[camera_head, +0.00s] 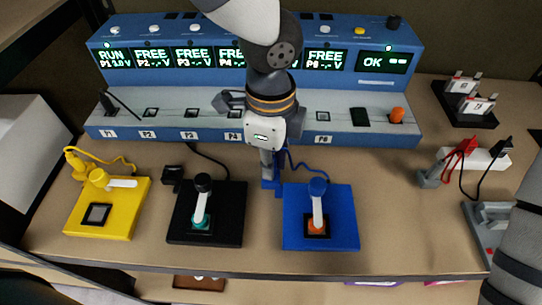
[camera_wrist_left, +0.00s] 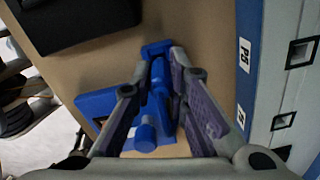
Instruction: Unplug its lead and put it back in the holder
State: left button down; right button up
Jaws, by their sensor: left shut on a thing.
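My left gripper (camera_head: 267,165) reaches down at the back left corner of the blue base (camera_head: 340,236). It is shut on the blue plug (camera_wrist_left: 159,97), which sits between its fingers in the left wrist view. The blue holder (camera_head: 271,185) is right below the fingertips; I cannot tell whether the plug is fully seated in it. The blue lead (camera_head: 305,165) runs from there to the base. The black plug (camera_head: 108,101) is in port P1, and its lead goes toward the black base (camera_head: 182,222). The black holder (camera_head: 173,174) looks empty. My right gripper is not in view.
The blue console (camera_head: 150,28) shows RUN on P1 and FREE on the other readable ports. The yellow base (camera_head: 85,222) stands at left. Red and black leads (camera_head: 463,150) and a dark rack (camera_head: 465,110) are at right. My right arm is at the right edge.

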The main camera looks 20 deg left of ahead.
pick_arm(q)
jog(key=shift+f, duration=0.65)
jog(key=c, duration=1.5)
grip_release()
jog(key=shift+r, duration=0.1)
